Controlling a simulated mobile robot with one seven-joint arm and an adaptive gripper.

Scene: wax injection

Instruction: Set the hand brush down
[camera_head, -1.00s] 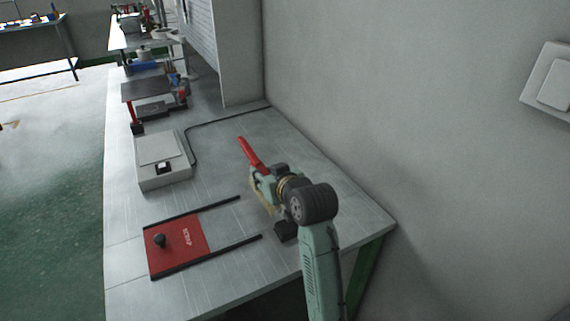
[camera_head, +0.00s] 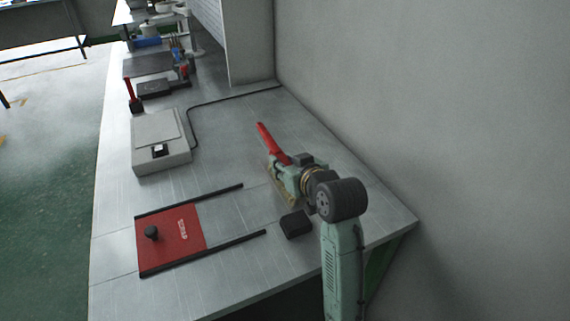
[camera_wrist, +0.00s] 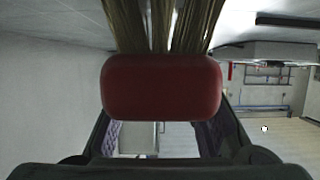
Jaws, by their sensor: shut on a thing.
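The hand brush shows in the head view as a red handle (camera_head: 272,143) pointing up and left from my gripper (camera_head: 285,180), with pale bristles low beside the gripper. In the wrist view, the brush's red end (camera_wrist: 162,87) fills the middle, with brown bristles (camera_wrist: 165,25) above it in the picture. My gripper (camera_wrist: 162,138) is shut on the brush; its dark fingers show on both sides below the red end. The brush appears held over the right part of the metal workbench (camera_head: 225,215); I cannot tell its exact height or whether it touches.
A red plate with a black knob (camera_head: 172,238) lies between two dark rails on the bench. A black block (camera_head: 296,223) sits below my gripper in the picture. A grey box (camera_head: 160,160) stands further left. Bare bench lies between the box and the brush; a wall (camera_head: 400,100) borders the right.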

